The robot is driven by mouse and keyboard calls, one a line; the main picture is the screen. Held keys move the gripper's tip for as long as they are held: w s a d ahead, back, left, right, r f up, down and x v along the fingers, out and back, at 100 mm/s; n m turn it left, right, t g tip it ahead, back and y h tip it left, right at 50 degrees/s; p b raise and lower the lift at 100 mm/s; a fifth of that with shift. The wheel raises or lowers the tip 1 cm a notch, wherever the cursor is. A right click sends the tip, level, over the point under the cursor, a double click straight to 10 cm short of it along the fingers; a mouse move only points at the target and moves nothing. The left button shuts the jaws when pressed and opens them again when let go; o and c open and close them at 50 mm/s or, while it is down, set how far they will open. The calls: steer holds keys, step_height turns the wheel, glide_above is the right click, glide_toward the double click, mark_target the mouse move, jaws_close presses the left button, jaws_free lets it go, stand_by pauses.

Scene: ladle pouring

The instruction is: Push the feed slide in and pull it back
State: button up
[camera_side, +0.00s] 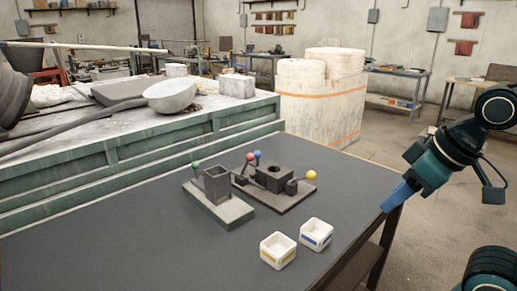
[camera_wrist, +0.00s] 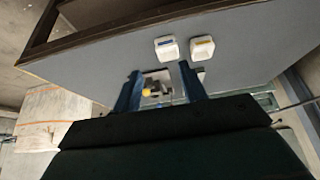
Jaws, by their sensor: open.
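A fixture on the dark table (camera_side: 130,235) has a grey base plate (camera_side: 235,210) with a square open-topped hopper (camera_side: 217,187) and a green knob (camera_side: 195,165). Beside it, a dark fixture (camera_side: 272,178) has a block with a round hole, a red knob (camera_side: 249,157), a blue knob (camera_side: 257,154) and a yellow knob (camera_side: 311,175). I cannot tell which knob belongs to the feed slide. My gripper (camera_side: 392,203) is open and empty, off to the right, apart from both fixtures. In the wrist view, the yellow knob (camera_wrist: 147,92) shows between my blue fingers (camera_wrist: 160,72); the fixtures are partly hidden.
A white bin with a yellow stripe (camera_side: 278,250) and one with a blue stripe (camera_side: 316,234) stand near the table's front edge. A green-sided bench (camera_side: 110,160) with a grey bowl (camera_side: 170,95) borders the table's back. The table's left part is clear.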

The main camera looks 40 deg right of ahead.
steer(key=shift+w+r, duration=0.1)
steer(key=c, duration=0.7)
steer(key=shift+w+r, duration=0.2)
steer(key=shift+w, duration=0.1)
jaws_close()
steer(key=w+a+r+m+t, duration=0.1)
steer(key=w+r, duration=0.3)
steer(key=w, duration=0.9)
steer(key=w+a+r, duration=0.1)
steer(key=w+r, duration=0.3)
steer(key=w, duration=0.9)
steer(key=w+a+f, duration=0.2)
steer(key=w+f, duration=0.1)
steer(key=w, duration=0.5)
steer(key=w+a+f+m+t+h, duration=0.1)
steer(key=w+a+f, duration=0.2)
steer(key=w, duration=0.5)
steer(key=w+a+f+h, duration=0.1)
steer(key=w+a+f, duration=0.1)
steer(key=w, duration=0.6)
steer(key=shift+w+a+f+m+t, duration=0.2)
steer(key=shift+w+f+m+t, duration=0.15)
steer(key=shift+f, duration=0.45)
